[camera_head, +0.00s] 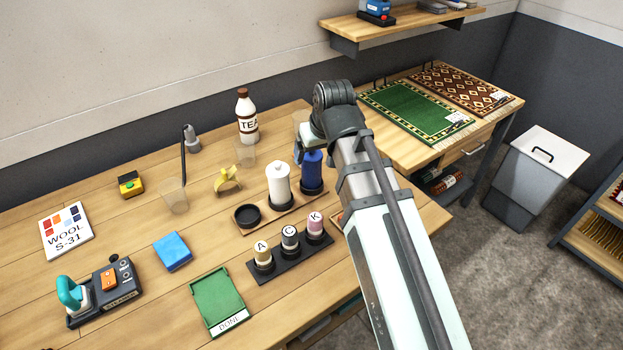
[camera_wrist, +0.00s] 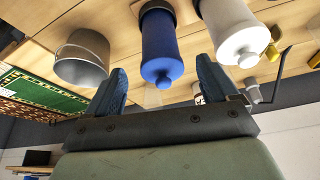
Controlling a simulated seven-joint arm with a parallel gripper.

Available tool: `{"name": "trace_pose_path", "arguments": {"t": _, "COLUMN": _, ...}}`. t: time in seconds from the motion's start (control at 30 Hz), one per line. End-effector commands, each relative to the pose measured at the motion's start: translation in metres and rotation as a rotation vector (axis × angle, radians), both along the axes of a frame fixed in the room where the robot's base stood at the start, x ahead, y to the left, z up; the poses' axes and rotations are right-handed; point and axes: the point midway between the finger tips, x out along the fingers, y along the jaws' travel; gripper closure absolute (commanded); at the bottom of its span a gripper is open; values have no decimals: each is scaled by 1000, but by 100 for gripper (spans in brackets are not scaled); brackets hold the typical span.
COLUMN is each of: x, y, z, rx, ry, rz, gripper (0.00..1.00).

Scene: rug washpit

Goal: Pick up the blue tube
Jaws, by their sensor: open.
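The blue tube (camera_head: 312,173) stands upright in the right place of a wooden rack (camera_head: 258,225), next to a white tube (camera_head: 279,186). My arm's end is beside and above it in the head view. In the wrist view the blue tube (camera_wrist: 163,50) shows ahead, between the lines of my gripper's fingers (camera_wrist: 161,82). The fingers are apart with nothing held between them. The white tube (camera_wrist: 228,30) stands close to the right of it there. The fingers are mostly hidden by the arm in the head view.
A grey cup (camera_wrist: 82,58) is near the left finger in the wrist view. A TEA bottle (camera_head: 246,117) and a yellow item (camera_head: 228,180) stand behind and left of the rack. A dark holder (camera_head: 290,262) with labelled spools is in front.

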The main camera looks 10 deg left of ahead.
Motion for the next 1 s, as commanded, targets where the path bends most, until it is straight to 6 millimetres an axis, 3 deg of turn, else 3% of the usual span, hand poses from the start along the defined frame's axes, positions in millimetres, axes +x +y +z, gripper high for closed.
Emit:
{"name": "trace_pose_path", "arguments": {"t": 0.43, "x": 8, "y": 5, "z": -16, "rx": -1, "ry": 1, "rz": 0, "gripper": 13}}
{"name": "trace_pose_path", "arguments": {"t": 0.8, "x": 25, "y": 16, "z": -50, "rx": -1, "ry": 1, "rz": 0, "gripper": 13}}
{"name": "trace_pose_path", "arguments": {"t": 1.0, "x": 27, "y": 18, "z": -57, "rx": 0, "ry": 0, "rz": 0, "gripper": 13}}
